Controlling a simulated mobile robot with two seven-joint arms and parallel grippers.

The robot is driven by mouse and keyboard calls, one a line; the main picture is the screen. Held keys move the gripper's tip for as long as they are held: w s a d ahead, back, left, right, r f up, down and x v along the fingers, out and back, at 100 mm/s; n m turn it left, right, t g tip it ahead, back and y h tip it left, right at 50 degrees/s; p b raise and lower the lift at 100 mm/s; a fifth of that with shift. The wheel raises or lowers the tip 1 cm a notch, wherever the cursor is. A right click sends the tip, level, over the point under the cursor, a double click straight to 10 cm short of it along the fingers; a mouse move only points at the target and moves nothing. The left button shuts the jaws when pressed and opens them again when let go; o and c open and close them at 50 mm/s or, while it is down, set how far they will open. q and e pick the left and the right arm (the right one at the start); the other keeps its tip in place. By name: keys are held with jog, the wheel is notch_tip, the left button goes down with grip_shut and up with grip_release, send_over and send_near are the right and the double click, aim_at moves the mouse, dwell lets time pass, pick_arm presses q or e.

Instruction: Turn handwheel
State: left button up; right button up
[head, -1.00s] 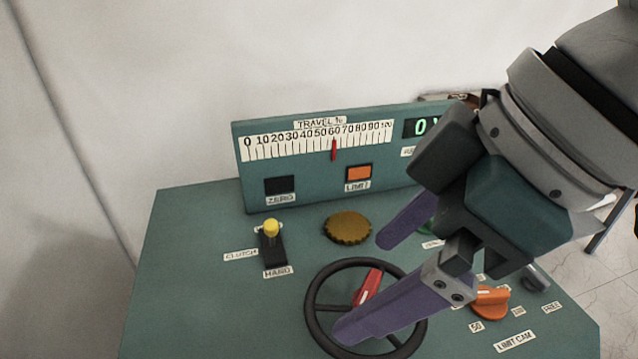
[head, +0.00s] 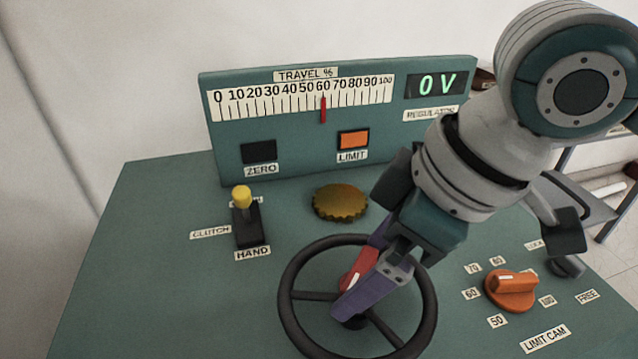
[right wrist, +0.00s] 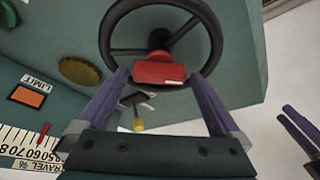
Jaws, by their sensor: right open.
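The black handwheel (head: 286,300) lies on the sloping green panel, with spokes and a red block (head: 357,268) near its hub. My right gripper (head: 358,285) is over the wheel with its purple fingers apart. In the right wrist view the handwheel (right wrist: 106,38) is ahead, and the red block (right wrist: 158,73) sits between the open fingertips (right wrist: 158,78); contact cannot be told. In the head view one finger is partly hidden. My left gripper (right wrist: 298,130) shows only at the right edge of the right wrist view, its fingers apart.
A yellow-knobbed lever (head: 243,205) stands left, at HAND. A brass knurled knob (head: 340,202) sits behind the wheel, and an orange limit knob (head: 511,290) to its right. The travel scale (head: 300,98) has its red pointer near 60; the display (head: 437,86) reads 0 V.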

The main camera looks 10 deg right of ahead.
jog(key=shift+w+a+f, duration=0.1)
jog(key=shift+f, duration=0.2)
grip_shut()
dwell(0.7)
